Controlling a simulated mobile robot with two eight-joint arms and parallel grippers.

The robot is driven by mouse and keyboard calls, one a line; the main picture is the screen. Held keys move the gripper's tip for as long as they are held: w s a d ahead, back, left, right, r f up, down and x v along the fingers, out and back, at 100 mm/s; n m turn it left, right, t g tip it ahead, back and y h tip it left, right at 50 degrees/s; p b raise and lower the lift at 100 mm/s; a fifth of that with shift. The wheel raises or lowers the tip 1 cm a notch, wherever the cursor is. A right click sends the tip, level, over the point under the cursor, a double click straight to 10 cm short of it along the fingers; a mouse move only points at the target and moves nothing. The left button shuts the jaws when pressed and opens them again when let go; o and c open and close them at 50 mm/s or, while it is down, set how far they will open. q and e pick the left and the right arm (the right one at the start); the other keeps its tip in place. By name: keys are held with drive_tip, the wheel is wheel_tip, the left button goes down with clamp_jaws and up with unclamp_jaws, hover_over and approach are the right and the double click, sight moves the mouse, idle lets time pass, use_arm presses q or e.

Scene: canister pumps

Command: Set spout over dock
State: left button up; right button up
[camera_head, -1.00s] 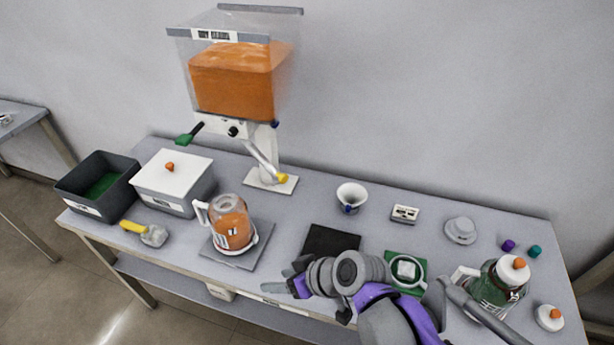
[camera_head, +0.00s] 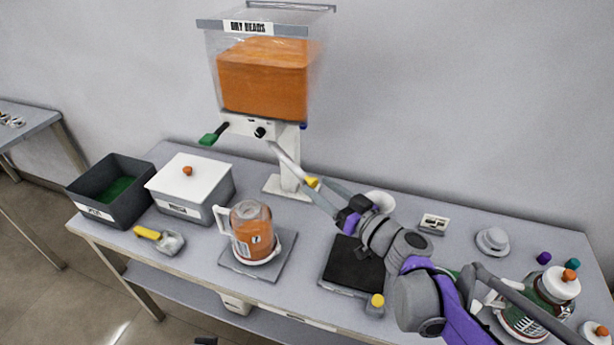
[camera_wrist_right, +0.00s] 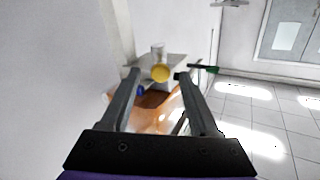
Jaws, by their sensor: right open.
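The white spout tube (camera_head: 286,160) slants down from the front of the bead dispenser (camera_head: 262,80) and ends in a yellow tip (camera_head: 312,182). My right gripper (camera_head: 319,191) is open at the tip. In the right wrist view the yellow tip (camera_wrist_right: 160,73) shows between the open fingers (camera_wrist_right: 158,75); I cannot tell if they touch it. A jug (camera_head: 252,238) with orange contents sits on a grey square plate (camera_head: 235,262) to the left of the spout tip. I cannot tell which plate is the dock.
A black square pad (camera_head: 352,266) lies below my right arm, by a small yellow-topped item (camera_head: 375,305). A white bowl (camera_head: 378,200) is partly hidden behind my gripper. A lidded white box (camera_head: 190,190) and dark bin (camera_head: 110,185) stand left. A green jar (camera_head: 540,305) stands right.

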sight(304, 175)
drive_tip(key=x, duration=0.6)
clamp_jaws()
idle(1.3)
